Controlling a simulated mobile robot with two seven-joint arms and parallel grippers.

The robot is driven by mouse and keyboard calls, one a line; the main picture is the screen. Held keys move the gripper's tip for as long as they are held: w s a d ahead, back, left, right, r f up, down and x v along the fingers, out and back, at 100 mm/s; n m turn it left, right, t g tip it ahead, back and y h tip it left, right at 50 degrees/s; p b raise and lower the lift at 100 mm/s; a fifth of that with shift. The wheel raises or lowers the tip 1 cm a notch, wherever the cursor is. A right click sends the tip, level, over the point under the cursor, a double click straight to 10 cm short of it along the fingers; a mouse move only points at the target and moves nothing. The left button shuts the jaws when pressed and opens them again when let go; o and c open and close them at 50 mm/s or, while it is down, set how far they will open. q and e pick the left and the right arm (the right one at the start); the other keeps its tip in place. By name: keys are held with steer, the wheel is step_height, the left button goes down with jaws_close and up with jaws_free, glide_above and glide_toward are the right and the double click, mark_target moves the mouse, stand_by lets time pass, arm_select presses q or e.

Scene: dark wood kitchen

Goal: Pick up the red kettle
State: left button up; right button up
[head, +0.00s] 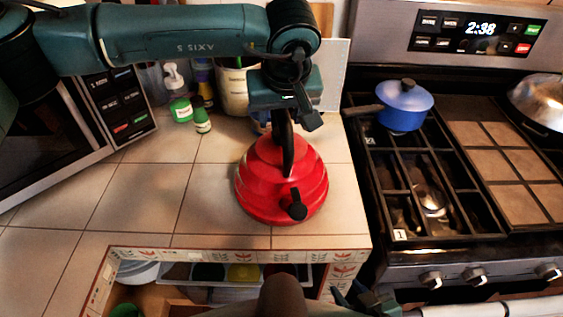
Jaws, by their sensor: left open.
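The red kettle (262,190) stands upright on the tiled counter, left of the stove. Its dark spout tip (297,206) points towards me. Its dark handle (289,155) arches above the body and is seen nearly edge-on. My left gripper (286,118) is open above the kettle, at the top of the handle. One finger shows right of the handle; the other side is partly hidden, and I cannot tell whether it touches. My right gripper (362,302) shows partly at the bottom edge, below the counter front; its jaws are unclear.
A blue pot (404,106) sits on the stove grate, and a metal-lidded pan (540,100) is at far right. A microwave (70,130) stands at left. Green-labelled bottles (180,105) and a utensil crock (235,90) are behind. An open drawer (210,290) lies below. The counter's left front is clear.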

arm_select(q)
steer(key=shift+c, duration=0.2)
jaws_close()
stand_by(1.0)
steer(key=shift+w+r, duration=0.15)
steer(key=shift+r, duration=0.05)
